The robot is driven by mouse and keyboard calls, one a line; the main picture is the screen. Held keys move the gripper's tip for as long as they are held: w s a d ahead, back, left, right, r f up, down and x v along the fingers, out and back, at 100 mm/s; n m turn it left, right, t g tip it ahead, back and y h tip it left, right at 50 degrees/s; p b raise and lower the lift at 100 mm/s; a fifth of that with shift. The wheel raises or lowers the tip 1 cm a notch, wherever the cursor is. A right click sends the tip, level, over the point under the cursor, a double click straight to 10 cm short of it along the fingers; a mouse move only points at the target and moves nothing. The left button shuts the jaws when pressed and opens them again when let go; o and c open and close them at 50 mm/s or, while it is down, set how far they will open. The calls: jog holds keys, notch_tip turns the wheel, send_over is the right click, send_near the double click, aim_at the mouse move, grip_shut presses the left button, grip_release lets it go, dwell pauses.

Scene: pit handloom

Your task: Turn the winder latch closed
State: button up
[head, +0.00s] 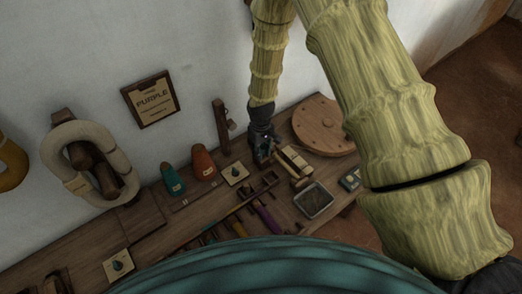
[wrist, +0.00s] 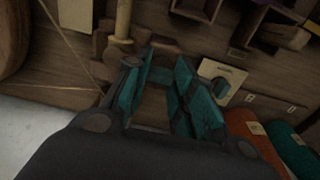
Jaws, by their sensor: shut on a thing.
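The winder (head: 293,160) is a small wooden frame with a pale roller, on the bench beside a round wooden disc. In the wrist view, its pale rod (wrist: 123,22) and brown wooden block stand just beyond the fingertips. My gripper (head: 264,154) reaches down to the winder's left end. In the wrist view, the teal fingers of my gripper (wrist: 160,78) are shut on a small part there, which I take to be the winder latch. The fingers hide most of it, so I cannot tell its angle.
A cream plate with a teal knob (head: 235,172) lies close left of my gripper. Orange (head: 203,164) and teal (head: 172,179) cones stand further left. A wooden post (head: 221,126) rises behind. A grey tray (head: 314,200) and several tools lie in front.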

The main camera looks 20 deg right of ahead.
jog(key=o, duration=1)
jog(key=shift+r, duration=6)
